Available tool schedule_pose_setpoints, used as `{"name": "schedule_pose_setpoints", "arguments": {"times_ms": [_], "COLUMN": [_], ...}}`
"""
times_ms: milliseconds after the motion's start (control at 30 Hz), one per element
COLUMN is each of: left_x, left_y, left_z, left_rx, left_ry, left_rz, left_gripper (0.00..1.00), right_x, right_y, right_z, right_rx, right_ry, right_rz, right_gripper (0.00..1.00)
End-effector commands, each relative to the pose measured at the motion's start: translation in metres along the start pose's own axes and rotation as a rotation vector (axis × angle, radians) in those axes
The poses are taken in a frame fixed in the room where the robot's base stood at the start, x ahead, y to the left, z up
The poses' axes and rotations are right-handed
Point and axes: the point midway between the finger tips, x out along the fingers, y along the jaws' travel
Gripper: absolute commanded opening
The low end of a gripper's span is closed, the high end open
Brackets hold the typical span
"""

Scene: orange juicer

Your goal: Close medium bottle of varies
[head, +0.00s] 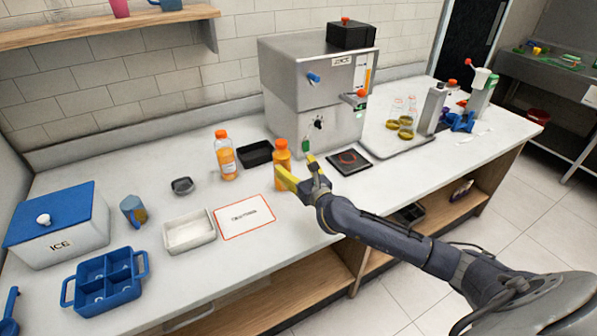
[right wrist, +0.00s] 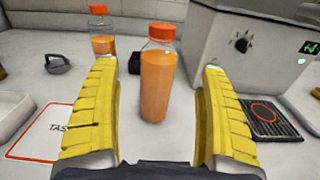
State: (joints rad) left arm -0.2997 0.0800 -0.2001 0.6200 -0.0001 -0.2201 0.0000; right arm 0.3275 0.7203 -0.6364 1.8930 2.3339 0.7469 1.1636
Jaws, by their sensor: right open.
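An orange-filled bottle (right wrist: 157,85) with an orange cap (right wrist: 161,31) stands upright on the counter, between my right gripper's spread yellow fingers in the right wrist view. A gap shows on both sides of it. In the head view this bottle (head: 281,158) is partly hidden by my right gripper (head: 297,172), which is open. A second bottle (head: 226,158) with an orange cap stands to its left, and it also shows in the right wrist view (right wrist: 102,40). Both caps sit on the bottle tops; how tightly I cannot tell. My left gripper is not in view.
A large metal juicer (head: 305,95) stands behind the bottles. A black tray (head: 256,152) sits between them, and a black pad (head: 346,168) lies to the right. A red-edged card (head: 243,216), white tray (head: 186,246), blue caddy (head: 107,283) and ice box (head: 80,240) are left.

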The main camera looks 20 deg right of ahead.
Motion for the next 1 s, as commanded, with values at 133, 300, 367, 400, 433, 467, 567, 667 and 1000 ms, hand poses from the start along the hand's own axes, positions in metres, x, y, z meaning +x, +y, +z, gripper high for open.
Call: {"name": "schedule_pose_setpoints", "arguments": {"times_ms": [133,300,367,400,433,467,567,667,1000], "left_x": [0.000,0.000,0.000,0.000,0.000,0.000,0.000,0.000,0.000], "left_y": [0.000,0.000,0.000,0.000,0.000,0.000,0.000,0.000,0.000], "left_z": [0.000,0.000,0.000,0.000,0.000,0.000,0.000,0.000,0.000], "left_rx": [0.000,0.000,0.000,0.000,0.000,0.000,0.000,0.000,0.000], "left_ry": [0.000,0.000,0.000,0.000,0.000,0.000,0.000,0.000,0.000], "left_rz": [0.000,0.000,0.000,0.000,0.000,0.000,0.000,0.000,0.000], "left_gripper": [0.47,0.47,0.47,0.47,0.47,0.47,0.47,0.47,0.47], "right_x": [-0.015,-0.023,-0.024,-0.024,-0.024,-0.024,-0.024,-0.024,-0.030], "right_y": [0.000,0.000,0.000,0.000,0.000,0.000,0.000,0.000,0.015], "right_z": [-0.001,0.000,0.000,0.000,0.000,0.000,0.000,0.000,0.006], "right_rx": [0.000,0.000,0.000,0.000,0.000,0.000,0.000,0.000,-0.063], "right_ry": [0.001,0.001,0.001,0.001,0.001,0.000,0.000,0.000,-0.042], "right_rz": [0.000,0.000,0.000,0.000,0.000,0.000,0.000,0.000,0.036], "right_gripper": [0.79,0.79,0.79,0.79,0.79,0.79,0.79,0.79,0.79]}}
